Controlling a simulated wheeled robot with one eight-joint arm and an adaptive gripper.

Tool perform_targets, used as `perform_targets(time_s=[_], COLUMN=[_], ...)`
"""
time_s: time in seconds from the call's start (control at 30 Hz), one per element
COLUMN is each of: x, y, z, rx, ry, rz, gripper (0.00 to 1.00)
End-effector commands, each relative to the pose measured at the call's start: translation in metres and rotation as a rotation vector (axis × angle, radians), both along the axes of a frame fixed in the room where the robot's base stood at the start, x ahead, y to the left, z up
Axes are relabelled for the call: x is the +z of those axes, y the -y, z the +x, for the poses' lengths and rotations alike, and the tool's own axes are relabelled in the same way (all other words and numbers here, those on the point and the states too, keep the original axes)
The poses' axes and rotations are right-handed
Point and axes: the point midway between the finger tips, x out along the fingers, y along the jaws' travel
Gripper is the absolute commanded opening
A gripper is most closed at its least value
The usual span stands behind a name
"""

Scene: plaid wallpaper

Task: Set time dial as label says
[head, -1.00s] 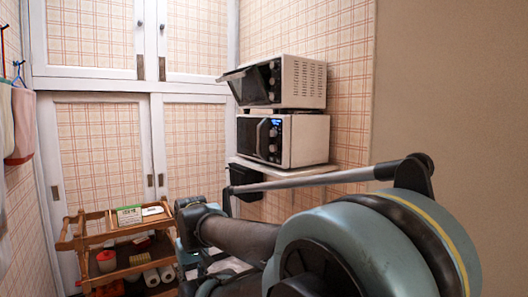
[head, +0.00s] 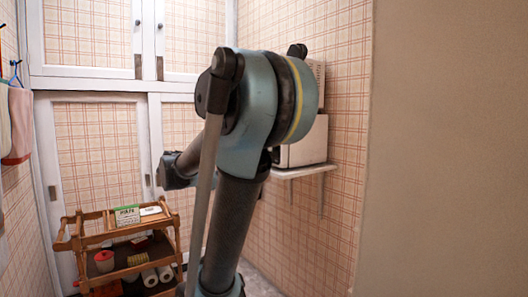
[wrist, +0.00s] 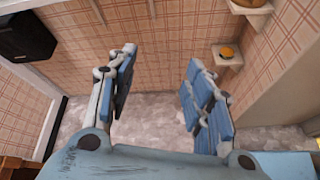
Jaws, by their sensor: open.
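Two white microwaves are stacked on a wall shelf at the right of the head view. My raised arm covers most of them. Only the right side of the lower microwave (head: 308,146) and a strip of the upper microwave (head: 319,78) show. Their fronts, dials and any label on them are hidden. My gripper (wrist: 158,58) shows in the wrist view, with its two blue-padded fingers wide apart and nothing between them. It points towards the plaid wall and grey floor, and no dial shows there.
A wooden cart (head: 78,243) at the lower left holds a green-and-white card (head: 127,215), too small to read, and several goods. The white wall shelf (head: 300,171) juts out under the microwaves. The wrist view shows a black box (wrist: 27,36) and a small shelf with a yellow round thing (wrist: 227,53).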

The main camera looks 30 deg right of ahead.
Motion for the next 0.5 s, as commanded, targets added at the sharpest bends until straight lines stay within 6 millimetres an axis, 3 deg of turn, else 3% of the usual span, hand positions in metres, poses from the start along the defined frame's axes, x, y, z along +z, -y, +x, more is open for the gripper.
perform_targets(time_s=[0.1,0.2,0.33,0.5], x=[0.045,0.075,0.102,0.115], y=[0.013,0.018,0.019,0.020], z=[0.031,0.049,0.065,0.073], rx=[0.056,0.076,0.081,0.079], ry=[-0.176,-0.307,-0.425,-0.486], rz=[-0.192,-0.323,-0.436,-0.491], gripper=[0.47,0.47,0.47,0.47])
